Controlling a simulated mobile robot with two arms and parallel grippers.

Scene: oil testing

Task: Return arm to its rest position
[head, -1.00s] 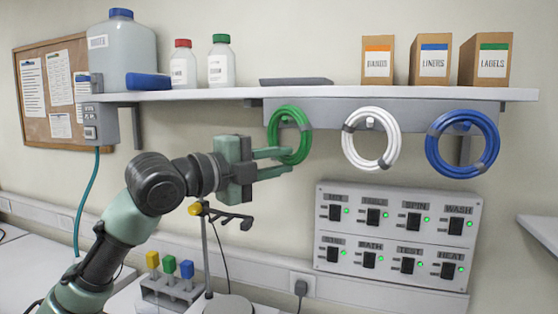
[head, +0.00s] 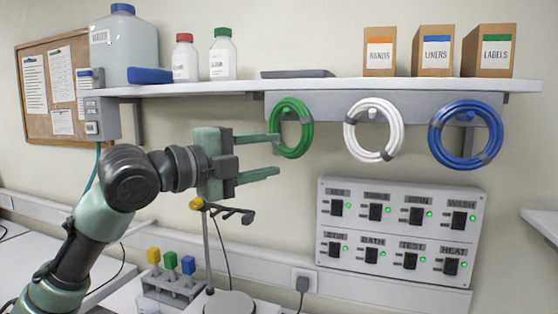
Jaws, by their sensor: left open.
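My left arm comes in from the left in the head view. Its gripper (head: 278,156) is open and empty, with the two green fingers spread wide and pointing right. The upper finger reaches the left edge of the green coiled hose (head: 305,129); I cannot tell whether they touch. The green coil hangs on a peg under the shelf. A white coil (head: 348,129) and a blue coil (head: 437,145) hang to its right. My right gripper is out of view.
The shelf (head: 400,85) above holds bottles, a jug and several boxes. A switch panel (head: 398,229) with green lights is on the wall. Below the gripper are a stand with a clamp (head: 229,212) and a rack (head: 170,285) with yellow, green and blue items.

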